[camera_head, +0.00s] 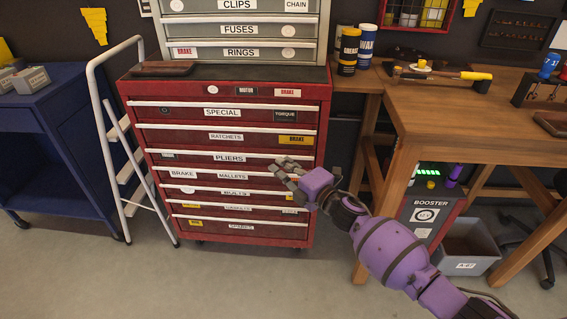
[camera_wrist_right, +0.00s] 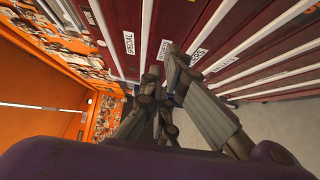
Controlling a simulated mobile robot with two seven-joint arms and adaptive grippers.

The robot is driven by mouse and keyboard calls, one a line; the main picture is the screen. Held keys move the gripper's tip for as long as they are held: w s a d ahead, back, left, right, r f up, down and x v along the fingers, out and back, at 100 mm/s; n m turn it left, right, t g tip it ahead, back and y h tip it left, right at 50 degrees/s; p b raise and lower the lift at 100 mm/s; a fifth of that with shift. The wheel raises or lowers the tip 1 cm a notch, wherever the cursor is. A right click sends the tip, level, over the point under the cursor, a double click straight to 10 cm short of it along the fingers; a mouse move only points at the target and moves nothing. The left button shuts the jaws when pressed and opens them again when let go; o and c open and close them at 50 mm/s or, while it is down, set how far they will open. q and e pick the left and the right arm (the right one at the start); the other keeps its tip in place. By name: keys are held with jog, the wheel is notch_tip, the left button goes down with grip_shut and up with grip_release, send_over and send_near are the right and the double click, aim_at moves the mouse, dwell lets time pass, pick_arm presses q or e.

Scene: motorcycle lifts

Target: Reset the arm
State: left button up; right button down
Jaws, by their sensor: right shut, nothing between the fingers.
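My right arm comes in from the lower right in the head view, in purple and dark grey. Its gripper (camera_head: 287,171) is in front of the red tool chest (camera_head: 225,137), over the drawers around the pliers and mallets labels. The fingers are shut with nothing held. In the right wrist view the gripper (camera_wrist_right: 165,100) shows its dark grey fingers close to the red drawers (camera_wrist_right: 205,40). I cannot tell whether the fingers touch the chest. My left gripper is not in view.
A white folding ladder (camera_head: 103,120) leans left of the chest, beside a blue cabinet (camera_head: 55,140). A wooden workbench (camera_head: 440,105) stands at right with a hammer (camera_head: 455,75) on top. A booster unit (camera_head: 425,213) and grey bin (camera_head: 468,247) are below. Floor in front is clear.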

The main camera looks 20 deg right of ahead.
jog(key=shift+s+d, duration=0.15)
jog(key=shift+s, duration=0.05)
